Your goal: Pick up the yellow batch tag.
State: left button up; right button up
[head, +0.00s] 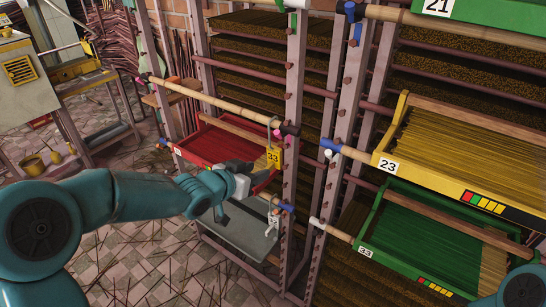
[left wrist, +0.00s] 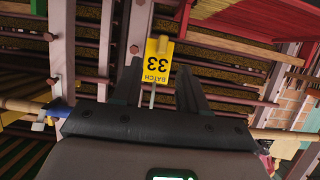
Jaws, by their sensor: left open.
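The yellow batch tag (head: 273,157), marked 33, hangs at the right end of the red tray, by the rack post. My left gripper (head: 252,176) is open, just left of and below the tag in the head view. In the left wrist view its two dark fingers (left wrist: 159,76) stand either side of the tag's line; I cannot tell whether their tips reach its depth. My right gripper is not in view.
The red tray (head: 208,147) lies behind my left arm. A bamboo pole (head: 215,101) crosses above it and a grey tray (head: 240,232) sits below. Rack posts (head: 293,100) stand close right. Yellow (head: 392,125) and green (head: 375,215) trays jut out at right.

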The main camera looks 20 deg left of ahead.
pick_arm(q)
jog(key=x, duration=0.5)
jog(key=shift+f, duration=0.15)
jog(key=shift+s, duration=0.1)
grip_shut()
